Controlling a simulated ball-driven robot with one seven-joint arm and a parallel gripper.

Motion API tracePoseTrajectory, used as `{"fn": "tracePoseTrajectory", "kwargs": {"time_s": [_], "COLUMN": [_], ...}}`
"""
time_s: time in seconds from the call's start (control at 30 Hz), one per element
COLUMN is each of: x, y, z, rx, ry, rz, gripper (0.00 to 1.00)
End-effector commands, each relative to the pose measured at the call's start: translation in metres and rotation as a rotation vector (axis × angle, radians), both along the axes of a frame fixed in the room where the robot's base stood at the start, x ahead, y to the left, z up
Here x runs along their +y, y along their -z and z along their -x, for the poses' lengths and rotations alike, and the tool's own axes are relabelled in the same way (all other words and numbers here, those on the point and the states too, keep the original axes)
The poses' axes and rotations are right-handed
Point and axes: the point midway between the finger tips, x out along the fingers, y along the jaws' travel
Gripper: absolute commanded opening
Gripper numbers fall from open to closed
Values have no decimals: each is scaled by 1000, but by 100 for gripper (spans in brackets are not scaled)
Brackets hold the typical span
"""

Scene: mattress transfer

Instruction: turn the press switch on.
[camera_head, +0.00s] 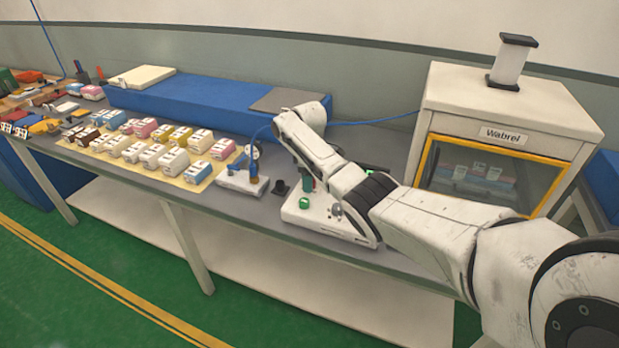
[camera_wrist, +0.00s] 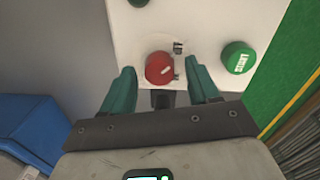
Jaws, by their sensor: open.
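The press panel is a white box (camera_head: 322,221) on the bench, under my arm; its white face (camera_wrist: 205,22) fills the upper middle of the wrist view. On it a round red switch knob (camera_wrist: 159,68) with a pale mark shows between my fingertips. A lettered green button (camera_wrist: 238,58) is right of it in the wrist view; a green button also shows in the head view (camera_head: 304,203). My gripper (camera_wrist: 160,74) is open, its green fingers on either side of the knob. I cannot tell whether they touch it. The knob is hidden in the head view.
A small blue-and-white device (camera_head: 242,182) stands just left of the panel. Several coloured packs lie on a tan mat (camera_head: 100,158) farther left. A blue mattress block (camera_head: 190,105) lies behind. A white cabinet (camera_head: 510,105) with a yellow-framed window stands at right.

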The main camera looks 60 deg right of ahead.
Motion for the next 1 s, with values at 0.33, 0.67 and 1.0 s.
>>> {"fn": "tracePoseTrajectory", "kwargs": {"time_s": [0.33,0.67,1.0], "x": [0,0,0], "y": [0,0,0], "z": [0,0,-1], "rx": [0,0,-1], "ry": [0,0,27], "rz": [0,0,-1], "gripper": [43,11,4]}}
